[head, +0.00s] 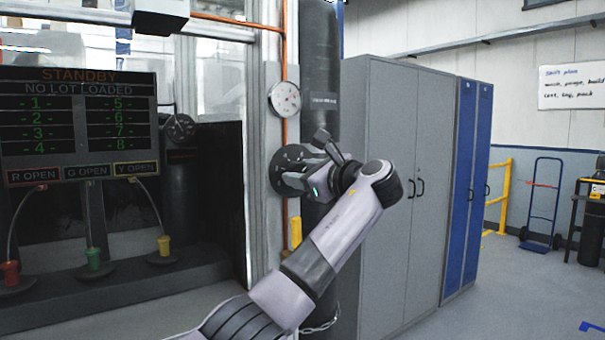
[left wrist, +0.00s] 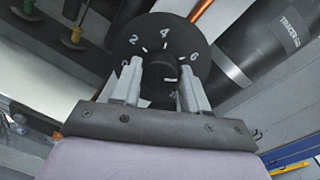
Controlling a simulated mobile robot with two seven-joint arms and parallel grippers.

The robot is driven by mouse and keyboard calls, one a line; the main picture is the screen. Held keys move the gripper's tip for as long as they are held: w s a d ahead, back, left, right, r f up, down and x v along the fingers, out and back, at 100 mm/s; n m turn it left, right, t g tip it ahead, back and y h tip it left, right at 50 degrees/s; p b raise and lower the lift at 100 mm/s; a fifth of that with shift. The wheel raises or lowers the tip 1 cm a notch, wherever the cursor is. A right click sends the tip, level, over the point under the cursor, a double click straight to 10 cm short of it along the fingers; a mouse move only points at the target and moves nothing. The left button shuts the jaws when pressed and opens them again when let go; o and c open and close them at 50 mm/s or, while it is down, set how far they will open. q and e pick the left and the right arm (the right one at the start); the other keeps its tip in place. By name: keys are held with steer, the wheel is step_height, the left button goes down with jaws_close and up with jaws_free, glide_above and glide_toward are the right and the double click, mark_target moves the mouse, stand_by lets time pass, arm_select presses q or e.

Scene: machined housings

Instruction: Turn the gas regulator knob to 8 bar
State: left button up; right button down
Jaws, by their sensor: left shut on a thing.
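The black regulator dial (head: 287,157) is on the post beside the orange pipe, and it also shows in the left wrist view (left wrist: 187,40), with 2, 4 and 6 legible. The black knob (left wrist: 158,72) is at the dial's middle. A short white mark shows on the knob's lower right; I cannot tell its exact reading. My left gripper (left wrist: 162,80) is shut on the knob, one finger on each side; the fingers cover the dial's lower edges. In the head view my left gripper (head: 306,180) reaches the dial from the right. My right gripper is not in view.
A round white gauge (head: 284,98) sits above the dial; its reading is too small to tell. A dark gas cylinder (head: 320,75) stands close on the right, then grey lockers (head: 385,190). A STANDBY panel (head: 80,125) is at left. Open floor lies at right.

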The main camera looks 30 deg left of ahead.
arm_select(q)
steer(key=shift+f+m, duration=0.15)
steer(key=shift+m, duration=1.75)
steer(key=o, duration=1.1)
steer(key=shift+c, duration=0.2)
steer(key=b+v, duration=0.1)
steer(key=v, duration=0.6)
steer(key=shift+b, duration=0.4)
steer(key=shift+s+d, duration=0.1)
